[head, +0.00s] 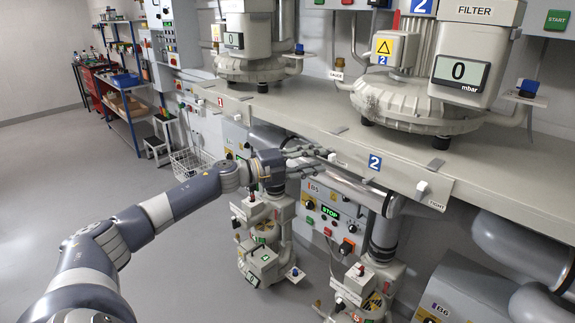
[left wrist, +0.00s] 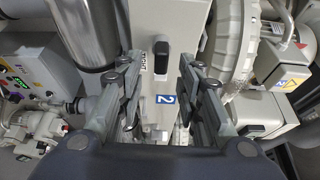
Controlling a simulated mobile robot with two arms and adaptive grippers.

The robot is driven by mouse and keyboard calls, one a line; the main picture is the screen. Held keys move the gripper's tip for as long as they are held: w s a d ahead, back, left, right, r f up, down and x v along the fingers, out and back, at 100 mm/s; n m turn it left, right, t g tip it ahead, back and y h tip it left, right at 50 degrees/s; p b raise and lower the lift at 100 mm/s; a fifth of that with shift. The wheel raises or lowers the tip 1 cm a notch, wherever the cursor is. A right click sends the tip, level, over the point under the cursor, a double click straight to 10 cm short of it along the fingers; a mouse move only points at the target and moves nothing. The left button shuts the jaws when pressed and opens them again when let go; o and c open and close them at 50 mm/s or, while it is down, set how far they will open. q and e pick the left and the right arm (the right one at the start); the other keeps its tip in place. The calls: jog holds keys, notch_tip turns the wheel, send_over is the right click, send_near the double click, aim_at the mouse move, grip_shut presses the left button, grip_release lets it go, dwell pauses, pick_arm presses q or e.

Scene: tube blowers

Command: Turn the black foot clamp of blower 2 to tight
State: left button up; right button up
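In the head view the TIGHT label (head: 436,205) is on the shelf's front edge; I cannot clearly make out the black handle there. My left gripper (head: 318,158) is open and empty, short of the clamp. In the left wrist view its fingers (left wrist: 158,80) stand apart on either side of the clamp, not touching it.
Blower 2 (head: 397,101) stands on the pale shelf (head: 295,121), with blower 1 (head: 251,68) farther left. Below are a grey pipe (head: 527,246), valves (head: 363,290) and a control box (head: 330,212). The floor (head: 140,195) at left is clear.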

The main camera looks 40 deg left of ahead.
pick_arm(q)
jog(key=v, duration=0.9)
dwell(0.3)
dwell(0.4)
